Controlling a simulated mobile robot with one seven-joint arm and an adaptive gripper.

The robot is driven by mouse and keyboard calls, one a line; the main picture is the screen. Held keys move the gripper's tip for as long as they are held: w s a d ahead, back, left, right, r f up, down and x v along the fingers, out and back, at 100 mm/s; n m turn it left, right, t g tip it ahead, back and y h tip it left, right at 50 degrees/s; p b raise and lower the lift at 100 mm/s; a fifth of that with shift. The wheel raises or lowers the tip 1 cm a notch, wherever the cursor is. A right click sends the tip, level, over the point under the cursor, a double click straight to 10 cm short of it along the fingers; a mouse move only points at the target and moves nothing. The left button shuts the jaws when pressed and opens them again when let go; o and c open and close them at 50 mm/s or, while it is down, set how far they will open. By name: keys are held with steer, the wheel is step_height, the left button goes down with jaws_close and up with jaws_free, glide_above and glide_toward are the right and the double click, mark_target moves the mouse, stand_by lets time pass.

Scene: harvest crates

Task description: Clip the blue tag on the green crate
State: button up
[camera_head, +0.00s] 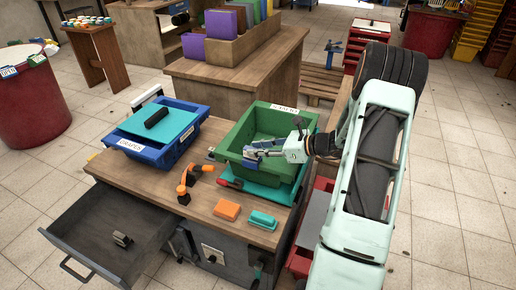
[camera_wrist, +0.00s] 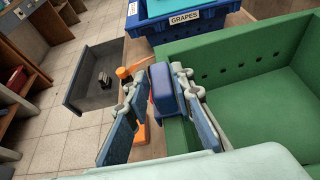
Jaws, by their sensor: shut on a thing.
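The green crate (camera_head: 240,131) stands open and empty-looking at the right of the wooden workbench. The fingers and tag hide part of the rim.
A blue crate (camera_head: 180,149) marked GRAPES, with a teal lid and black object on top, stands at the left. An orange-handled tool (camera_head: 184,185), an orange block (camera_head: 227,210) and a teal block (camera_head: 262,220) lie in front. A drawer (camera_head: 92,225) stands open.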

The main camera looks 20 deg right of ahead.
steer(key=shift+f, duration=0.3)
steer(key=o, duration=1.1)
steer(key=shift+d, duration=0.1)
steer(key=v, duration=1.2)
